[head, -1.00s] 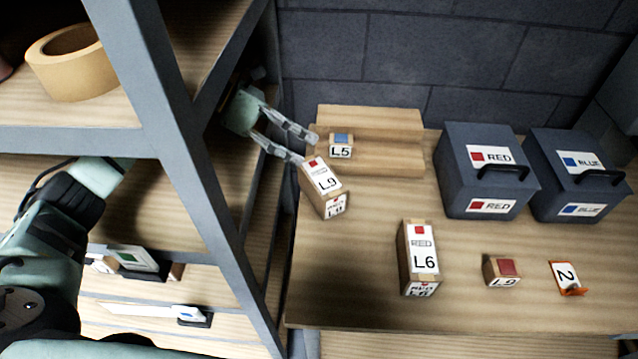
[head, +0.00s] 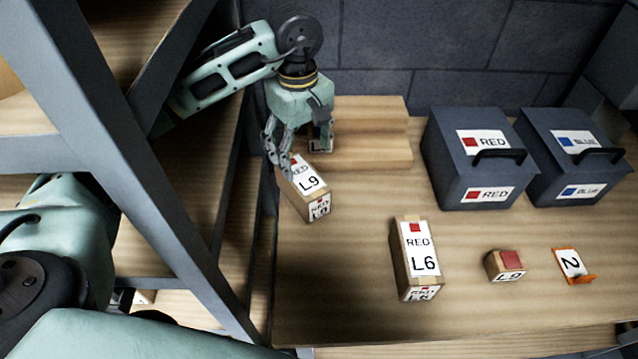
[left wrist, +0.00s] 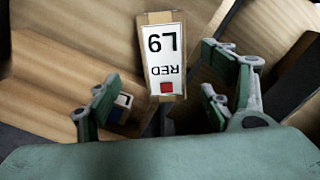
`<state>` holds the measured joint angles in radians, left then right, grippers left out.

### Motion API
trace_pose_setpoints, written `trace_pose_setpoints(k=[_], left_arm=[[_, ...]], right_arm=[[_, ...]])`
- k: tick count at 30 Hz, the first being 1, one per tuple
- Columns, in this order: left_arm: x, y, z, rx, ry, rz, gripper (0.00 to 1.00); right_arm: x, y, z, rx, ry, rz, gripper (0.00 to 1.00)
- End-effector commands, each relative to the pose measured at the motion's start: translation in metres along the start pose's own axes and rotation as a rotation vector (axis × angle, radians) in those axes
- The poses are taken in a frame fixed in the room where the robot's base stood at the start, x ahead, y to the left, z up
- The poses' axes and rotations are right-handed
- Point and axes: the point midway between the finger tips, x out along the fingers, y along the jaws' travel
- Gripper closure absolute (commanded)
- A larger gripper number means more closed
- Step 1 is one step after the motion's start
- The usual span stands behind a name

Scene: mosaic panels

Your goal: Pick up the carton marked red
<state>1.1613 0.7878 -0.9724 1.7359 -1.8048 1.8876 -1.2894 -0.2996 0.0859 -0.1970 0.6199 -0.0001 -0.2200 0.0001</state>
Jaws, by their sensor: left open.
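A tall carton labelled RED L9 (head: 307,178), with a red square, stands on the table at the left, slightly turned. My left gripper (head: 298,150) is open just behind and above it, pointing down; one finger overlaps its upper left edge in the head view. In the left wrist view the RED label of a carton (left wrist: 162,55) appears upside down between and beyond the spread fingers. I cannot tell whether they touch it. A second carton labelled RED L6 (head: 415,258) stands nearer the middle front. My right gripper is out of view.
A grey RED box (head: 480,165) and a grey BLUE box (head: 575,165) stand at the back right. A small L9 block (head: 505,265) and an orange number 2 stand (head: 573,266) lie at the front right. A shelf post (head: 130,150) stands left. A wooden step (head: 375,130) is behind.

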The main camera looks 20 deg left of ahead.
Motion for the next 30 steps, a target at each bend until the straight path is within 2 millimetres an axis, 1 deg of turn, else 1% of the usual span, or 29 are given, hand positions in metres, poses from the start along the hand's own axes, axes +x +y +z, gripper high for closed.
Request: trace_pose_setpoints(k=[2,7,11,14,18,20,22,28,30], left_arm=[[0.004,-0.004,-0.002,0.019,0.017,-0.012,0.27],[0.023,-0.004,-0.003,0.022,0.017,-0.015,0.27],[0.032,-0.004,-0.003,0.021,0.016,-0.013,0.27],[0.045,-0.005,-0.005,0.020,0.016,-0.015,0.27],[0.069,-0.006,-0.006,0.020,0.014,-0.014,0.27],[0.075,-0.006,-0.007,0.019,0.015,-0.012,0.27],[0.078,-0.006,-0.007,0.019,0.016,-0.012,0.27],[0.076,-0.006,-0.007,0.020,0.016,-0.011,0.27],[0.076,-0.006,-0.007,0.020,0.015,-0.011,0.33]], right_arm=[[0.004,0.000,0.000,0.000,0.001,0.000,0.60],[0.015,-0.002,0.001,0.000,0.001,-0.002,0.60],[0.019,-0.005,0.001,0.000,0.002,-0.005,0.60],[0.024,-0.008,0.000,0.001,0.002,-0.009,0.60],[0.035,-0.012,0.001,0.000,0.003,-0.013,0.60],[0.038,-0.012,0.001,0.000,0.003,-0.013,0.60],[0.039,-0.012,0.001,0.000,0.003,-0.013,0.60],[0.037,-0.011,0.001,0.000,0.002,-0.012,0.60],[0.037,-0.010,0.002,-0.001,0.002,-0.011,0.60]])
